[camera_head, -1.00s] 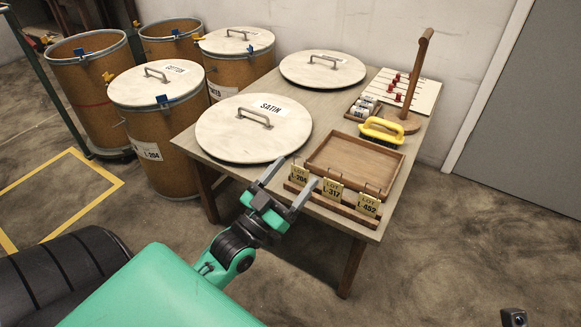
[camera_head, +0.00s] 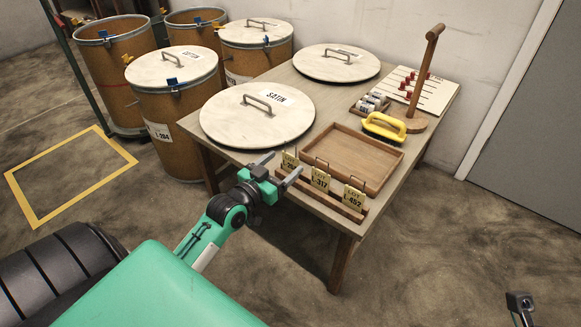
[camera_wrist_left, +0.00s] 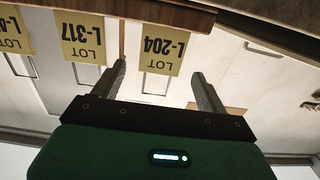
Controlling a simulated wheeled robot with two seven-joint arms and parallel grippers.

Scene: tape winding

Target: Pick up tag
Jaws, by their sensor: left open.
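Three yellow lot tags hang in a row on a wooden rack (camera_head: 325,196) at the table's front edge. The L-204 tag (camera_head: 289,161) is at the left, the L-317 tag (camera_head: 320,179) in the middle, the L-452 tag (camera_head: 354,197) at the right. My left gripper (camera_head: 277,168) is open beside the L-204 tag. In the left wrist view, the L-204 tag (camera_wrist_left: 161,52) appears upside down between the two open fingers (camera_wrist_left: 160,88), a little beyond their tips. The L-317 tag (camera_wrist_left: 80,40) is left of the fingers there. At the bottom right of the head view a small dark part shows; my right gripper's jaws cannot be made out.
A wooden tray (camera_head: 352,154) lies behind the rack. Drums (camera_head: 178,110) stand to the left.

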